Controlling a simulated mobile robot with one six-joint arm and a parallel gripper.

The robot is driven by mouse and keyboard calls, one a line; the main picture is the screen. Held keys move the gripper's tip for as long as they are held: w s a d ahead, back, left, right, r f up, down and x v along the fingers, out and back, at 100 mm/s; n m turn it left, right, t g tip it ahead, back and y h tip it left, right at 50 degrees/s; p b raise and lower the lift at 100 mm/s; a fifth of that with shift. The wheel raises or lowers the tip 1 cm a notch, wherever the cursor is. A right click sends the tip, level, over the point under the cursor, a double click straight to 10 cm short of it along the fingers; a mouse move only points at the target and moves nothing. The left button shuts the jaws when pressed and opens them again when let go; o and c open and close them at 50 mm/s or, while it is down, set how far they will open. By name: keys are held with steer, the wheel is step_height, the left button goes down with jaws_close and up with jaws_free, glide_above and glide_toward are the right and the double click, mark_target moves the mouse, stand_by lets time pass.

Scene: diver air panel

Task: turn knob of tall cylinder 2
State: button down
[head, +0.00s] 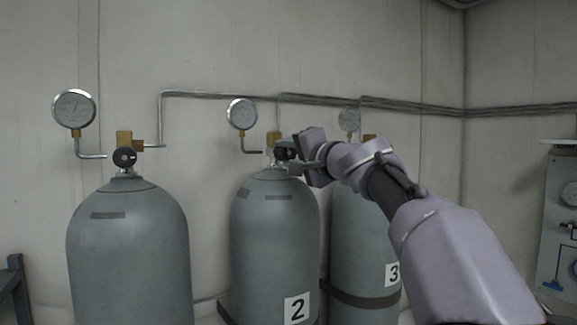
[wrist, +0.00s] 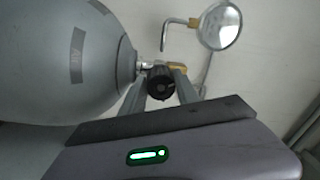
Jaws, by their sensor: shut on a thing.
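Tall cylinder 2 (head: 275,225) is a grey tank with a "2" label (head: 297,308), standing in the middle of the head view. Its body fills the upper left of the wrist view (wrist: 60,60). Its round black knob (wrist: 160,79) sits on the valve at the neck, between my two gripper fingers in the wrist view. My gripper (head: 285,152) reaches in from the right at the valve and is shut on the knob. In the head view the gripper hides much of the knob.
Another grey cylinder (head: 128,250) with a black knob (head: 124,157) stands at left. Cylinder 3 (head: 362,240) stands close on the right, partly behind my arm. Gauges (head: 242,113) and wall pipes (head: 215,95) run above. A panel (head: 562,225) is at far right.

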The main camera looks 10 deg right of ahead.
steer(key=n+b, duration=0.2)
steer(key=n, duration=0.1)
steer(key=shift+f+n, duration=0.1)
steer(key=shift+n, duration=0.3)
steer(key=shift+n+b, duration=0.75)
steer(key=shift+n, duration=1.55)
steer(key=c, duration=0.9)
jaws_free()
steer(key=b+v, duration=0.4)
steer(key=v, duration=1.3)
steer(key=shift+s+d+r+b, duration=0.15)
steer(key=shift+d+r+b, duration=0.1)
steer(key=shift+r+b, duration=0.1)
